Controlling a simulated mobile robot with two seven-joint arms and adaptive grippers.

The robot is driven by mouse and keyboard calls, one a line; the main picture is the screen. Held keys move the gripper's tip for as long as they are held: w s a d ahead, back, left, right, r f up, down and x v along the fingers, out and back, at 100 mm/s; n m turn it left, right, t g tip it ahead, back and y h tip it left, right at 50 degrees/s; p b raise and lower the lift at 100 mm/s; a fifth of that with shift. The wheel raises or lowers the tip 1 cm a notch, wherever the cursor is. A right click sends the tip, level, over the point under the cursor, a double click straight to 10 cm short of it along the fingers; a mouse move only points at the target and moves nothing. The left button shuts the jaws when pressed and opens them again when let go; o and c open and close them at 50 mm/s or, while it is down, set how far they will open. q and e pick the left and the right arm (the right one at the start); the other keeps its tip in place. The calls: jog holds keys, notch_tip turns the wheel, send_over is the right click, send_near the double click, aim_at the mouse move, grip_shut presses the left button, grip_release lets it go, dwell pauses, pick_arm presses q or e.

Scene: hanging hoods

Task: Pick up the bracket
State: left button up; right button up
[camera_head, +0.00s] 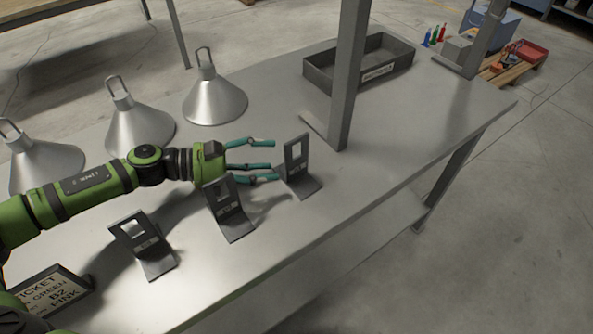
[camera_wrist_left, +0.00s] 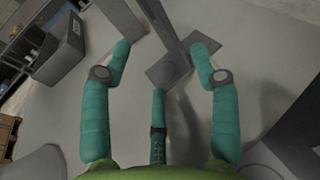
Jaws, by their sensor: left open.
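Three dark grey L-shaped brackets with a square window stand in a slanted row on the metal table in the head view: a near one (camera_head: 145,245), a middle one (camera_head: 229,212) and a far one (camera_head: 297,168). My left gripper (camera_head: 268,160) is open and empty, its teal fingers reaching right. Its fingertips are close to the far bracket; I cannot tell whether they touch it. In the left wrist view my left gripper (camera_wrist_left: 163,62) has its fingers spread, with grey plates beyond that I cannot identify surely. My right gripper is not in view.
Several silver cone hoods (camera_head: 214,100) stand along the table's back left. A grey post (camera_head: 346,75) rises just beyond the far bracket, near a grey bin (camera_head: 318,78). A lettered sign (camera_head: 50,290) lies at the lower left. The table's right part (camera_head: 440,110) is clear.

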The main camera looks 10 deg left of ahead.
aim_at(297, 162)
pick_arm(q)
jog(key=x, duration=0.1)
jog(key=p+x, duration=0.1)
jog(key=x, duration=0.1)
jog(key=p+x, duration=0.1)
jog(key=shift+s+d+r, duration=0.15)
jog(key=shift+d+r, duration=0.05)
jog(key=shift+d, duration=0.35)
jog(key=shift+d+f, duration=0.2)
jog(key=shift+d, duration=0.15)
grip_shut()
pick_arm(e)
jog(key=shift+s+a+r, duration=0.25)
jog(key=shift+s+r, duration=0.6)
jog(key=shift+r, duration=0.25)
